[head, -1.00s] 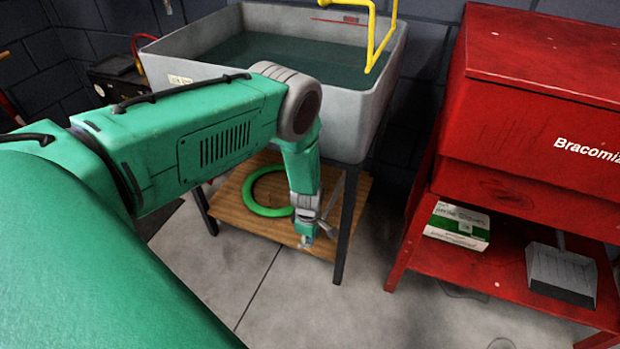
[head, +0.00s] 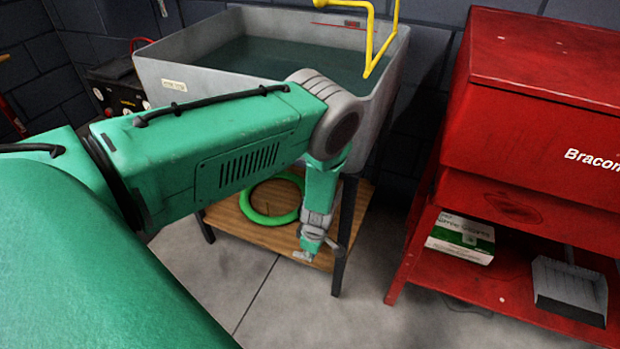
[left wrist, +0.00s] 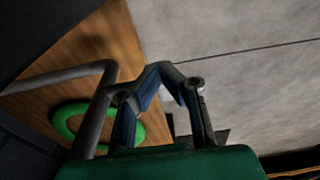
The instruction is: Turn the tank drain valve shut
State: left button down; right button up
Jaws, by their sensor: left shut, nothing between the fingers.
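The grey tank (head: 200,84) holds dark water and stands on dark legs over a wooden shelf. I cannot make out the drain valve in the head view; my left arm covers the tank's lower front. My left gripper (head: 304,256) hangs below the tank, beside the front right leg (head: 345,232) and over the shelf's front edge. In the left wrist view the gripper (left wrist: 165,75) is shut and empty. A bent grey bar (left wrist: 92,112) shows just left of its fingers; I cannot tell whether it belongs to the valve or the stand. My right gripper is out of view.
A green ring (head: 254,213) lies on the wooden shelf (head: 228,220). A yellow pipe (head: 371,40) rises over the tank. A red cabinet (head: 545,95) at right holds a glove box (head: 461,238) and a dustpan (head: 570,289). The concrete floor ahead is clear.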

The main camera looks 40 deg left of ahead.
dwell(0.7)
pick_arm(q)
jog(key=shift+r+p, duration=0.5)
jog(key=shift+r, duration=0.3)
jog(key=shift+f, duration=0.1)
